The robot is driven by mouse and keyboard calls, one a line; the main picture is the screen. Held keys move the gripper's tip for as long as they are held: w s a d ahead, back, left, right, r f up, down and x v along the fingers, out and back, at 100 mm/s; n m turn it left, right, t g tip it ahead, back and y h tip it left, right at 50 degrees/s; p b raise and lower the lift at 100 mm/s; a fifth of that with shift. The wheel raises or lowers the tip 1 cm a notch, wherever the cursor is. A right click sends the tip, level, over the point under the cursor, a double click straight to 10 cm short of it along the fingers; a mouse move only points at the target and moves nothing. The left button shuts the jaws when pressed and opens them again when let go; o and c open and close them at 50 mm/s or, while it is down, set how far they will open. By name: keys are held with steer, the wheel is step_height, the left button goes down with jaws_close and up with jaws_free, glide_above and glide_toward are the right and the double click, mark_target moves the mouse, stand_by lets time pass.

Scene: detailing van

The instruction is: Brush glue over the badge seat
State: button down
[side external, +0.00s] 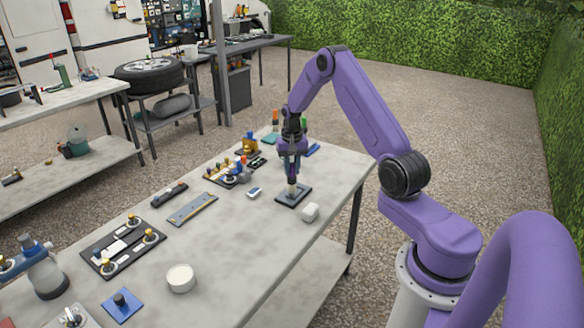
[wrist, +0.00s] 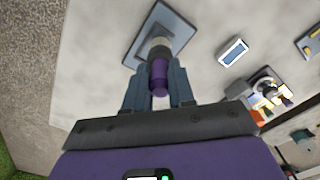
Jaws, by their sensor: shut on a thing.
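My gripper (side external: 291,176) points down over the far right part of the grey table. In the wrist view, its two fingers (wrist: 157,92) are shut on a purple cylindrical handle (wrist: 159,76) with a pale collar below, which looks like the brush. The brush's pale lower end (side external: 292,188) stands roughly upright over a dark square plate (side external: 304,195). The plate also shows in the wrist view (wrist: 180,30), with a paler face. I cannot tell whether the brush touches it. The bristles and any glue are hidden. I cannot tell which piece is the badge seat.
A grey bar (side external: 192,209), a dark tray (side external: 103,250) and a round white tub (side external: 181,278) lie nearer. Several small fittings crowd the far left. The table's right edge is close.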

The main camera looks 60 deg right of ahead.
steer(key=shift+f, duration=0.6)
stand_by(0.5)
steer(key=shift+d, duration=0.1)
